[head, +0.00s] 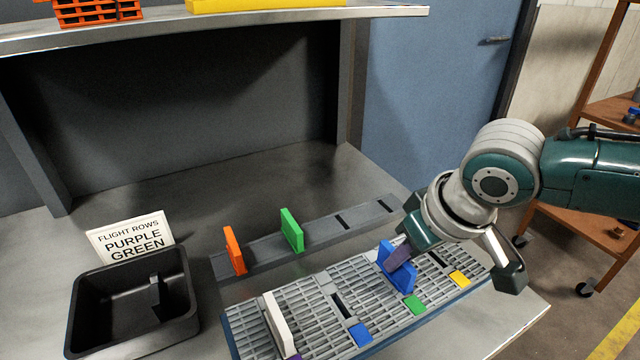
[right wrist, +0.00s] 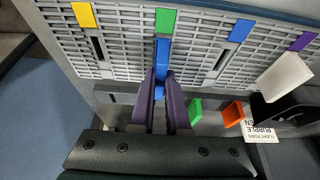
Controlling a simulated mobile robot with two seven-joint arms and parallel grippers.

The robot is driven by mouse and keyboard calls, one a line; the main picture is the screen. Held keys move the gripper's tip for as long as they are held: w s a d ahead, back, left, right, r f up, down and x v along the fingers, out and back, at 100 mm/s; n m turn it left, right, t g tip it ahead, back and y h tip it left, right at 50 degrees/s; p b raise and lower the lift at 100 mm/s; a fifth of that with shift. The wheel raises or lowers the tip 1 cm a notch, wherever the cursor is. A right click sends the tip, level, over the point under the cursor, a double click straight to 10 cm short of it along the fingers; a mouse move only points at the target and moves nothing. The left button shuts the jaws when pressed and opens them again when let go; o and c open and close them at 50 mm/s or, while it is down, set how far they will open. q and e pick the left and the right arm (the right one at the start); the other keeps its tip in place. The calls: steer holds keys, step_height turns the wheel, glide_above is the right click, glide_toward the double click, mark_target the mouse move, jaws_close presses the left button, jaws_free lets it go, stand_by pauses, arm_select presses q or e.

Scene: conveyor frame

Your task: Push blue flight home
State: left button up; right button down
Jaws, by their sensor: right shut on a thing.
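The blue flight (head: 397,272) stands upright on the grey slatted conveyor frame (head: 320,287), in the row with the green marker (head: 414,304). In the right wrist view the blue flight (right wrist: 162,55) lines up with the green marker (right wrist: 165,21). My right gripper (head: 400,255) is shut on the blue flight from above and behind; its dark purple fingers (right wrist: 162,85) lie on either side of it. How deep the flight sits in its slot is hidden. A white flight (head: 279,322) stands in the purple-marked row. My left gripper is not in view.
An orange flight (head: 235,251) and a green flight (head: 292,230) stand on a dark strip (head: 325,231) behind the frame. A sign (head: 132,238) reads "FLIGHT ROWS PURPLE GREEN". A black bin (head: 130,305) stands at left. The blue-marked and yellow-marked rows show empty slots.

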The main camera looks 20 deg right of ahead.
steer(key=shift+f, duration=0.45)
steer(key=c, duration=0.8)
jaws_free()
steer(key=shift+r, duration=0.1)
steer(key=p+v, duration=0.3)
steer(key=v, duration=0.7)
